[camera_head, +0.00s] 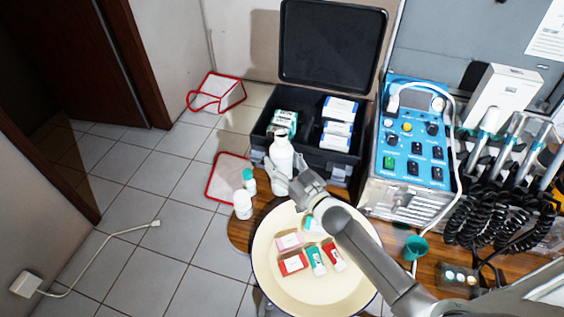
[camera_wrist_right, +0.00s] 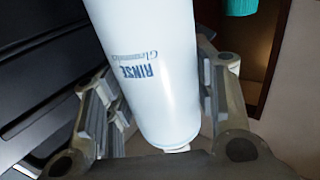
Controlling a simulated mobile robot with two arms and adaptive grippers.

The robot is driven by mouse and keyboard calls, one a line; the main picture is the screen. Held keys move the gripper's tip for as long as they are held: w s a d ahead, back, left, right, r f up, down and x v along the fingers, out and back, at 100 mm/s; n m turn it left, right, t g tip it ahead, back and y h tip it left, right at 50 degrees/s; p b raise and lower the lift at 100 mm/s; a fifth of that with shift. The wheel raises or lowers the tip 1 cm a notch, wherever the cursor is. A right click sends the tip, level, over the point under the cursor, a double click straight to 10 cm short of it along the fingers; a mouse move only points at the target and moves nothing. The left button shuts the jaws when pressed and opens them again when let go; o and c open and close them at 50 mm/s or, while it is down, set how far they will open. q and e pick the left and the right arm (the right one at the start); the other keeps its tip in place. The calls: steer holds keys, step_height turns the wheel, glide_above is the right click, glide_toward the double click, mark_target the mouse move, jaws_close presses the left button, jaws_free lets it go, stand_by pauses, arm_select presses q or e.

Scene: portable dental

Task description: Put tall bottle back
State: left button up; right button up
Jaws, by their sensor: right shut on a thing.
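The tall white bottle (camera_head: 282,158) is upright in my right gripper (camera_head: 287,184), in front of the open black case. In the right wrist view the bottle (camera_wrist_right: 150,60) carries blue "RINSE" lettering, and the fingers close on it from both sides. Its lower end shows there, but the head view hides its base behind the gripper. The black case (camera_head: 302,165) has its lid (camera_head: 330,45) raised. My left gripper is not in view.
White and green boxes (camera_head: 340,109) fill parts of the case. A round cream tray (camera_head: 275,287) with small boxes lies below the arm. A blue control unit (camera_head: 412,145) stands to the right.

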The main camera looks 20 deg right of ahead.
steer(key=shift+f, duration=0.15)
steer(key=o, duration=1.2)
steer(key=shift+c, duration=0.2)
steer(key=shift+r, duration=0.2)
steer(key=shift+s+d+f, duration=0.1)
steer(key=shift+s+f, duration=0.05)
steer(key=shift+s, duration=0.15)
steer(key=b+v, duration=0.1)
steer(key=v, duration=1)
steer(key=shift+s, duration=0.15)
